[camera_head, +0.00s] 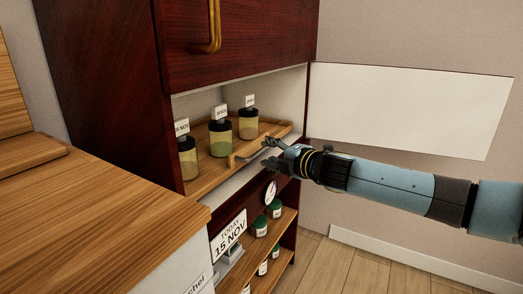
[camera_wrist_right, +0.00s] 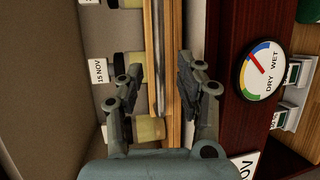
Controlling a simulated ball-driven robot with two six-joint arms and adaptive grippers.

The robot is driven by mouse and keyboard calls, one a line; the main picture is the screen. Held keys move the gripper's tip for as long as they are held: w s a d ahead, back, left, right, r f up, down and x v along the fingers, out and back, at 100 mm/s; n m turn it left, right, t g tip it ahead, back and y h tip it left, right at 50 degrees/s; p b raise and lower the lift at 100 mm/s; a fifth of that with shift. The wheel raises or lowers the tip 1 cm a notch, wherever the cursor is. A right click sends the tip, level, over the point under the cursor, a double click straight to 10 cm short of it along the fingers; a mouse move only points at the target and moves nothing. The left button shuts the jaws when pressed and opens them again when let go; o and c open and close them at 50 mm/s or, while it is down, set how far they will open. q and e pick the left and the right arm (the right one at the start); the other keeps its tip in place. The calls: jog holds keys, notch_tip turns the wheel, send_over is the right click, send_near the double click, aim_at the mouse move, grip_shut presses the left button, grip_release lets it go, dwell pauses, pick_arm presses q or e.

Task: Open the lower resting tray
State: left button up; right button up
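A wooden tray (camera_head: 205,182) sits in the open cabinet compartment, with a raised piece (camera_head: 246,153) along its front edge. It carries several dark-capped bottles of yellowish and green liquid, including a green one (camera_head: 220,140), with date labels standing on top. My right gripper (camera_head: 269,153) is at the tray's front edge, right of the middle. In the right wrist view its two fingers (camera_wrist_right: 160,78) are spread, one on each side of the tray's wooden front strip (camera_wrist_right: 172,100), with visible gaps. My left gripper is not in view.
A white door panel (camera_head: 405,108) stands open at the right. Above is a dark red cabinet front with a brass handle (camera_head: 209,30). Below are a round dial (camera_head: 270,192), a date sign (camera_head: 229,236) and a shelf of green-capped jars. A wooden counter (camera_head: 90,215) fills the left.

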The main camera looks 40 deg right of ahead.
aim_at(263, 151)
jog(key=shift+p+x, duration=0.5)
jog(key=shift+x, duration=1.6)
grip_shut()
